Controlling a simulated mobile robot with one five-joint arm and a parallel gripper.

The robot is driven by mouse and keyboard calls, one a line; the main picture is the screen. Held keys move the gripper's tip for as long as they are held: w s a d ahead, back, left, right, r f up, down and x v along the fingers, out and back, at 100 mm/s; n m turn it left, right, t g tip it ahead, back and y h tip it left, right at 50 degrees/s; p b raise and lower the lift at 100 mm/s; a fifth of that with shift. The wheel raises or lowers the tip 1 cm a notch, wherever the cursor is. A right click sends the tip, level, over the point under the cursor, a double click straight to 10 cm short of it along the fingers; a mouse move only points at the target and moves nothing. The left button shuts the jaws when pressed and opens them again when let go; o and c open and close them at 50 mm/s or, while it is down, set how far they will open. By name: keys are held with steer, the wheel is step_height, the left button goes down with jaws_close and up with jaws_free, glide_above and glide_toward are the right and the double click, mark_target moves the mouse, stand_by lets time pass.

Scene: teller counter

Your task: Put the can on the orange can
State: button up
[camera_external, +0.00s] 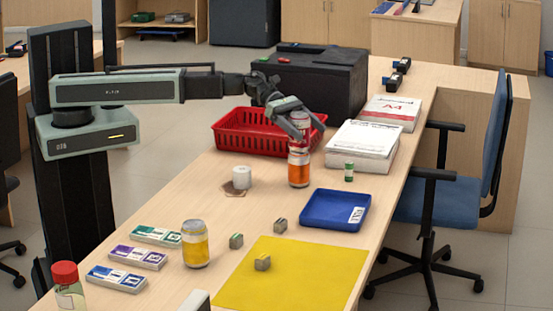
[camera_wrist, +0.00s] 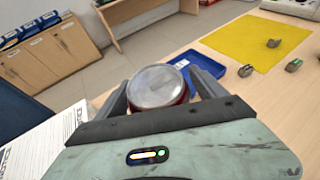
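My gripper (camera_external: 298,126) is shut on a can (camera_external: 301,117) with a pale, reddish side. In the wrist view the can (camera_wrist: 158,86) shows its silver lid and a strip of red side between my two fingers (camera_wrist: 164,80). An orange can (camera_external: 299,169) stands upright on the counter directly below the held can, beside the red basket. The two line up in the external view; my fingers cover the place where they meet, so I cannot tell if they touch. The orange can is hidden in the wrist view.
A red basket (camera_external: 229,141) stands behind left and paper stacks (camera_external: 352,158) to the right. A small green battery-like cylinder (camera_external: 349,171), blue tray (camera_external: 325,222), white roll (camera_external: 242,178) and yellow-amber can (camera_external: 196,255) share the counter. A yellow mat (camera_external: 310,285) lies in front.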

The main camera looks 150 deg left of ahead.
steer(key=shift+r, duration=0.3)
steer(key=p+v, duration=0.4)
steer(key=v, duration=0.8)
steer(key=shift+f+p, duration=0.15)
steer(key=shift+p, duration=0.25)
